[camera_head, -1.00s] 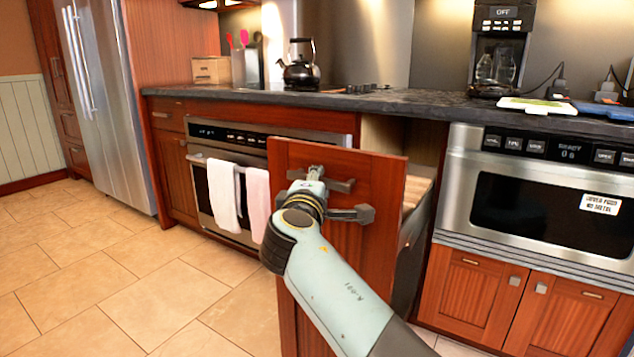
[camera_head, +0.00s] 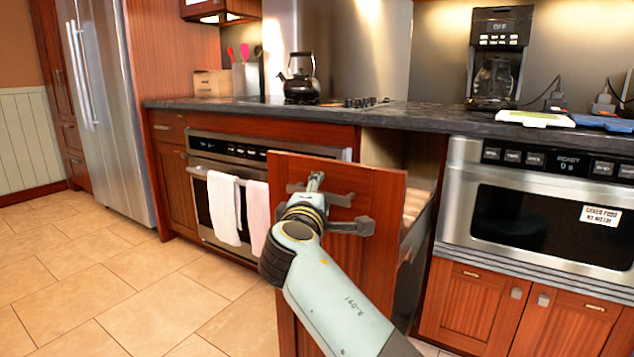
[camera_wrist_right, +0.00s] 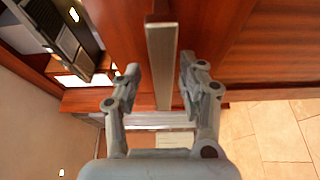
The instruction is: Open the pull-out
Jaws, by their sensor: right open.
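The pull-out has a tall red-brown wooden front (camera_head: 378,262) and stands out from the cabinet, between the oven and the microwave. Its open side shows to the right of the front, with a pale interior partly hidden by the front. My right gripper (camera_head: 340,206) is at the handle near the top of the front. In the right wrist view, the long grey handle bar (camera_wrist_right: 161,60) lies between the two open fingers of the right gripper (camera_wrist_right: 160,75), with gaps visible beside it. My left gripper is not in view.
The oven (camera_head: 215,150) with two hanging towels is left of the pull-out. The microwave (camera_head: 520,215) is close on its right. The dark counter (camera_head: 420,122) runs above. Open tiled floor (camera_head: 120,270) lies to the left.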

